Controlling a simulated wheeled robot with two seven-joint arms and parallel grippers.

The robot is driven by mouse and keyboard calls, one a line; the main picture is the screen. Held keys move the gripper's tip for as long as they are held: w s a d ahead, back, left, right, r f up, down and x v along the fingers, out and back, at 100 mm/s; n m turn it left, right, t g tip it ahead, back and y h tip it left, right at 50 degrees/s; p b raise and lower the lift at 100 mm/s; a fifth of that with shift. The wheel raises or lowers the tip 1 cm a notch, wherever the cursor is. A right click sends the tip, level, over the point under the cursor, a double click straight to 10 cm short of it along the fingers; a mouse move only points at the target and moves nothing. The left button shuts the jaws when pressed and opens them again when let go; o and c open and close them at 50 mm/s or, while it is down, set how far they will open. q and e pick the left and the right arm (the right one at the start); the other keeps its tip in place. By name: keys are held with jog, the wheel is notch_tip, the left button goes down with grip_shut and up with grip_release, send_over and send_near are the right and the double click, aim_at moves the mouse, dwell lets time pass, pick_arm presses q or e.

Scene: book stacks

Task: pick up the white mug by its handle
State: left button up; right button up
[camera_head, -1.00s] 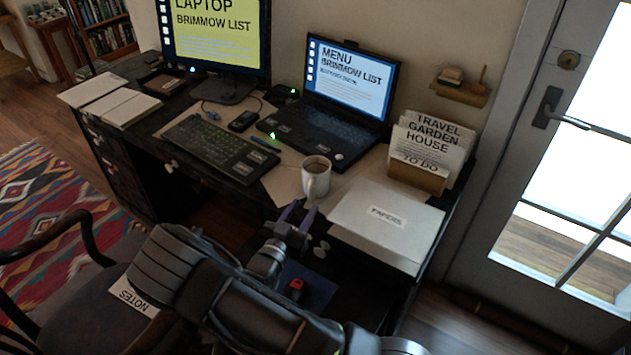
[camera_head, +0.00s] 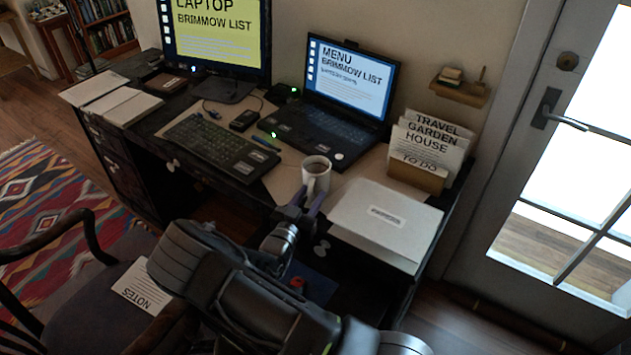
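The white mug (camera_head: 318,168) stands upright on the desk in front of the laptop, with dark contents inside. Its handle (camera_head: 311,187) points toward me. My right gripper (camera_head: 308,195) is at the handle, low in front of the mug. Its two purple-grey fingers are apart, one on each side of the handle's lower end. I cannot tell whether either finger touches the handle. My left gripper is not in view.
A white box of papers (camera_head: 385,222) lies close right of the mug. The laptop (camera_head: 335,110) stands behind it and a keyboard (camera_head: 221,143) lies to the left. A file holder (camera_head: 416,176) stands at the back right. A chair (camera_head: 90,270) is at the lower left.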

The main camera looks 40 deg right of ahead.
jog(key=shift+c, duration=0.2)
grip_shut()
dwell(0.4)
jog(key=shift+r, duration=0.1)
dwell(0.9)
